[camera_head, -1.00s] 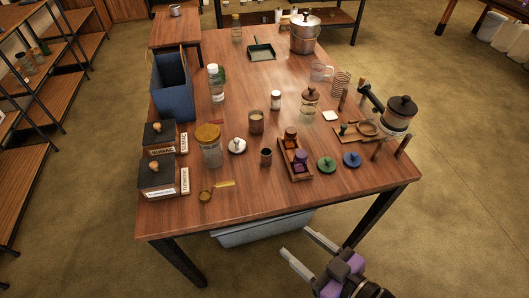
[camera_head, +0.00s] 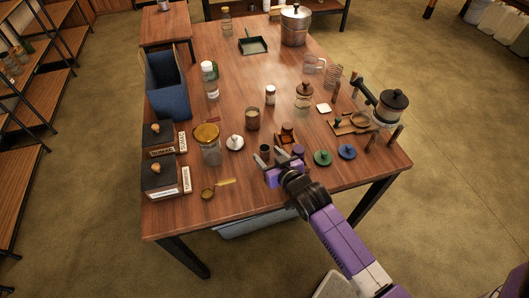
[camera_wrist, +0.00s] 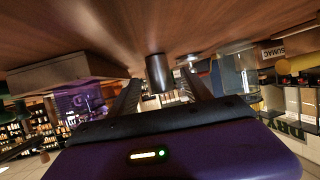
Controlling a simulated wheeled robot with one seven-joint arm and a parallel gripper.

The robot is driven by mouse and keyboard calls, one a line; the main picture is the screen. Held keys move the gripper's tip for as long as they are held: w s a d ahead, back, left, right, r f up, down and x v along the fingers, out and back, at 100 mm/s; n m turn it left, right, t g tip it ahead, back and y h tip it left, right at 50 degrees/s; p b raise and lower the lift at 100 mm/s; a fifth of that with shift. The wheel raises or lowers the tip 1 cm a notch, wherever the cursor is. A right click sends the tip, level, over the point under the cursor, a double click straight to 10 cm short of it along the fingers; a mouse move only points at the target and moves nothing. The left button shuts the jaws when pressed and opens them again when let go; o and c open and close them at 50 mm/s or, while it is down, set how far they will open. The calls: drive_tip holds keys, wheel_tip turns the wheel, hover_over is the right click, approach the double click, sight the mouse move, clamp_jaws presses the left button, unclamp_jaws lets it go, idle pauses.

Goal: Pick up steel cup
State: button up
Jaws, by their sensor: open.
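The steel cup (camera_head: 265,149) is a small dark grey cylinder standing on the wooden table near its front edge. In the wrist view, which is upside down, the cup (camera_wrist: 158,72) hangs from the tabletop, ahead of and between my two fingers. My gripper (camera_head: 269,157) is low over the table, just on the near side of the cup. Its fingers are spread and nothing is held. The fingers partly hide the lower part of the cup in the head view. I cannot tell whether the fingertips reach past its near side.
A glass jar (camera_head: 211,152) and a white-lidded dish (camera_head: 235,142) are left of the cup. Green (camera_head: 322,157) and blue (camera_head: 347,152) lids lie farther right. A brass scoop (camera_head: 208,193) lies at front left.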

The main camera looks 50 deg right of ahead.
sight(262, 148)
drive_tip(key=x, duration=0.2)
drive_tip(key=p+x, duration=0.1)
drive_tip(key=x, duration=0.1)
drive_tip(key=shift+w+r, duration=0.2)
drive_tip(key=shift+r, duration=0.15)
drive_tip(key=shift+w+d+f, duration=0.25)
drive_tip(key=shift+w+f, duration=0.05)
drive_tip(key=shift+w, duration=0.25)
drive_tip(key=shift+c, duration=0.3)
clamp_jaws()
